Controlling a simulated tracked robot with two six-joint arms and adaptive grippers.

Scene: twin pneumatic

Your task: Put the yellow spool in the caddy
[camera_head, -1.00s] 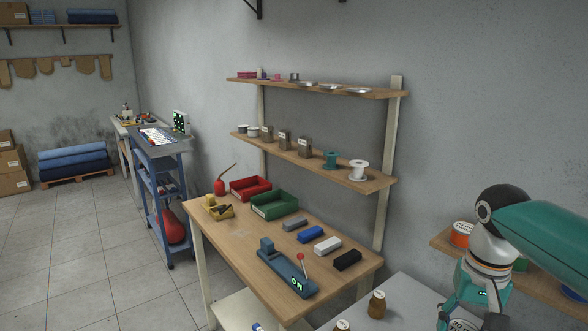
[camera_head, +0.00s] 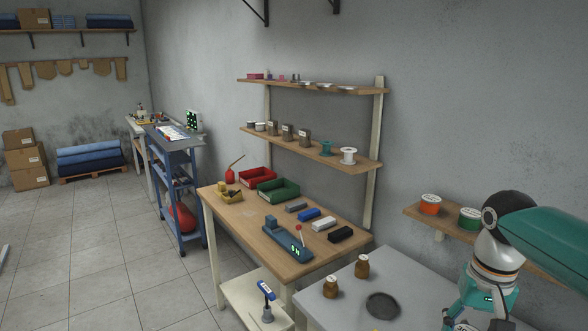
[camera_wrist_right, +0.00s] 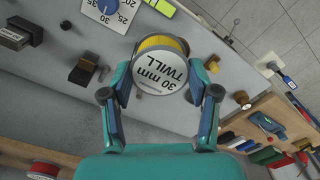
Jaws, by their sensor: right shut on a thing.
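The yellow spool (camera_wrist_right: 165,43) has a white end labelled "30 mm TWILL". In the right wrist view it sits between the fingers of my right gripper (camera_wrist_right: 160,68), which is shut on it above the grey table (camera_wrist_right: 72,52). In the head view my right gripper (camera_head: 474,325) is at the bottom right, with the spool's white end (camera_head: 464,328) partly cut off by the frame edge. A small yellow open container (camera_head: 230,196) with dark items stands at the wooden bench's far left corner; I cannot tell for sure that it is the caddy. My left gripper is out of view.
The wooden bench (camera_head: 256,233) carries red (camera_head: 255,177) and green bins (camera_head: 278,190), several blocks and a blue device (camera_head: 287,242). Brown jars (camera_head: 362,266) and a dark disc (camera_head: 383,306) are on the grey table. A side shelf (camera_head: 417,212) holds spools.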

